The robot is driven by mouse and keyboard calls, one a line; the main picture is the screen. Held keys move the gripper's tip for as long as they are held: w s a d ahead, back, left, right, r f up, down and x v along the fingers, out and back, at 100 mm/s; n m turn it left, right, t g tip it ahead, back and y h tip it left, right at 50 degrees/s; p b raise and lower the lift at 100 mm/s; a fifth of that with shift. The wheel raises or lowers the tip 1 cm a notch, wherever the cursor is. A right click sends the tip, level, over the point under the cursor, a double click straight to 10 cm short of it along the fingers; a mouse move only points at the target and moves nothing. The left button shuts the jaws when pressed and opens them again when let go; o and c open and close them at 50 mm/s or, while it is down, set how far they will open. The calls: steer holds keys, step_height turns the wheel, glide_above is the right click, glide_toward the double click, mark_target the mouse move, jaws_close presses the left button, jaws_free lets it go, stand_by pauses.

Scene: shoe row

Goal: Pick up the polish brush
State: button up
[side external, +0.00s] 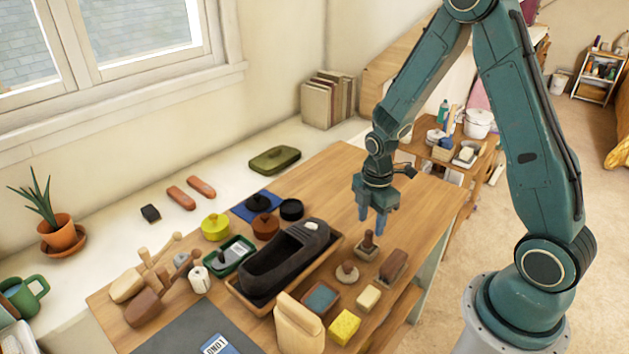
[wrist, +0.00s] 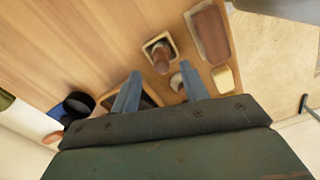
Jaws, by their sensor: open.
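Several brushes are on the wooden table, and I cannot tell for sure which is the polish brush. An upright-handled brush (side external: 368,241) stands in a small square tray at the table's right; it also shows in the wrist view (wrist: 161,60). A round-based upright-handled one (side external: 347,271) stands nearer the camera, partly behind a finger in the wrist view (wrist: 176,82). A long brown block brush (side external: 393,264) lies to their right, also in the wrist view (wrist: 210,34). My gripper (side external: 372,222) is open and empty, pointing down above the table near the square tray's far side.
A dark shoe in a wooden tray (side external: 334,240) is left of the brushes. Cream (side external: 368,298) and yellow (side external: 344,327) blocks lie in front. Tins, including a black one (side external: 291,209), stand at the back. The table's far right is bare.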

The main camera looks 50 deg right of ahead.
mark_target(370, 231)
steer(key=shift+f, duration=0.1)
steer(key=shift+a+f, duration=0.1)
steer(key=shift+f, duration=2.45)
jaws_close()
steer(key=shift+r, duration=0.2)
step_height(370, 231, up, 20)
steer(key=shift+f, duration=0.15)
steer(key=c, duration=0.9)
jaws_free()
jaws_close()
